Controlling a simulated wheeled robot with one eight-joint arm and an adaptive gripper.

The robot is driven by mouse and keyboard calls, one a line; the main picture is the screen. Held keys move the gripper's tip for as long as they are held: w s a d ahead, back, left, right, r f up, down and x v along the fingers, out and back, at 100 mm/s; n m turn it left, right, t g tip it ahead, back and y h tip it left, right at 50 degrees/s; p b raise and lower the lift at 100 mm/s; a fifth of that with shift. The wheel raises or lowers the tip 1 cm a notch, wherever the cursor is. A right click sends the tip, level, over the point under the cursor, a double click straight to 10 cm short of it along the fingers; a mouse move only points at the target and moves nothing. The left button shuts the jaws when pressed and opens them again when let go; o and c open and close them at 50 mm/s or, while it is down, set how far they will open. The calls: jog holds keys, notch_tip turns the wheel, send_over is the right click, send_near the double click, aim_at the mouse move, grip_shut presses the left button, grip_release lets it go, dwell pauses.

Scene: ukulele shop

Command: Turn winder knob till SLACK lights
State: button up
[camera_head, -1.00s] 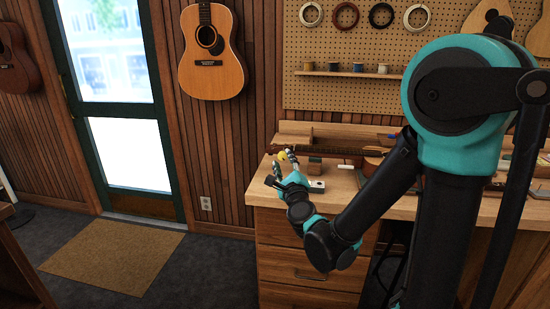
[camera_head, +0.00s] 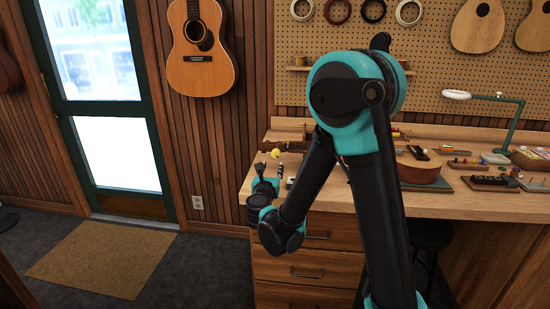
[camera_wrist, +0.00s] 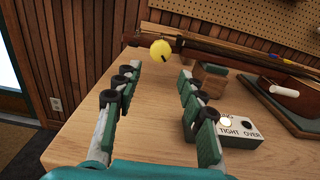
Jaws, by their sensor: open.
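The round yellow knob (camera_wrist: 161,49), with a dark mark on its face, sits at the near end of a dark wooden neck-like piece over the bench. It also shows in the head view (camera_head: 276,154). My gripper (camera_wrist: 159,74) is open and empty. Its fingers point toward the knob, which appears between and beyond the fingertips, apart from them. A grey indicator box (camera_wrist: 247,132) stands right of the right finger. Its labels TIGHT and OVER are readable; the finger hides its left part. A pale round lamp (camera_wrist: 225,121) shows above TIGHT.
A wooden block (camera_wrist: 207,78) and a dark stand (camera_wrist: 290,112) holding a white cylinder (camera_wrist: 284,90) are on the bench right of the knob. The bench top (camera_wrist: 90,125) is clear on the left. An instrument body (camera_head: 422,176) and a lamp (camera_head: 505,130) stand farther right.

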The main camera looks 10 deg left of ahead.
aim_at(276, 156)
jog(key=w, duration=0.9)
jog(key=shift+w+d, duration=0.2)
jog(key=shift+w, duration=0.05)
jog(key=c, duration=0.9)
